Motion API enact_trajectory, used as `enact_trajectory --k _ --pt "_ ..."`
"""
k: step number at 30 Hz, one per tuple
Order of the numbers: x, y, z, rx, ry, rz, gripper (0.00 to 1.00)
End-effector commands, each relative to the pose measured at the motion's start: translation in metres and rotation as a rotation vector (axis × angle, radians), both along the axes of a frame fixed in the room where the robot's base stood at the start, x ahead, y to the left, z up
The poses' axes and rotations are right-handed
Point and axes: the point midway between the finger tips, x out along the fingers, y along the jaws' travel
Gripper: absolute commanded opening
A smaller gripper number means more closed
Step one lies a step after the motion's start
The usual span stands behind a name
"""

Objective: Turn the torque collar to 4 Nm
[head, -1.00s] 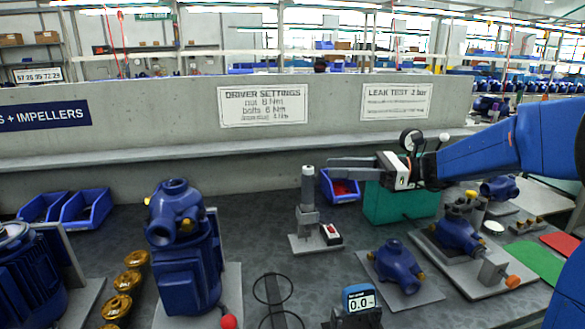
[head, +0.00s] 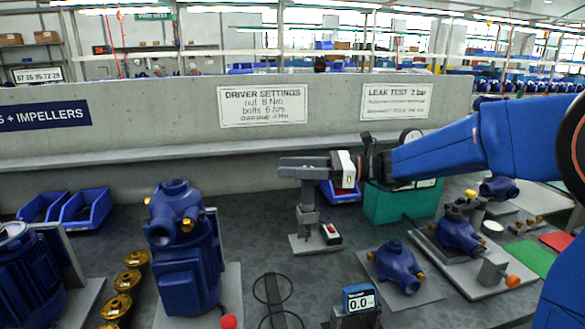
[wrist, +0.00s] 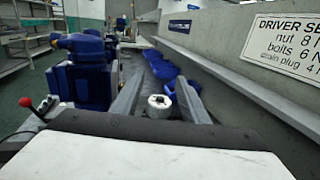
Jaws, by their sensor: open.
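The torque driver (head: 308,193) stands upright in its grey stand on the bench, in the middle of the head view. My gripper (head: 288,167) is level at the driver's upper end, and its fingers hide that end in the head view. In the wrist view the driver's round pale top (wrist: 158,102) shows between the two spread fingers of my gripper (wrist: 158,92), with gaps visible on both sides. The gripper is open. The collar's scale cannot be read.
A small box with a red top (head: 330,233) sits beside the stand. A blue pump on a motor (head: 185,245) stands to the left. A green case (head: 390,205) and a blue bin (head: 343,192) are behind to the right.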

Motion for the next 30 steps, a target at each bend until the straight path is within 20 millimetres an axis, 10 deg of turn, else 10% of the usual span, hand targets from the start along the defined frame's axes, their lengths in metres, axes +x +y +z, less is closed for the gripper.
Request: enact_trajectory --k 7,12,30 --pt "0.0000 0.0002 0.0000 0.000 0.000 0.000 0.38" --pt "0.0000 0.0001 0.0001 0.000 0.000 0.000 0.00" --pt "0.0053 -0.0005 0.0007 0.000 0.000 -0.185 0.00"
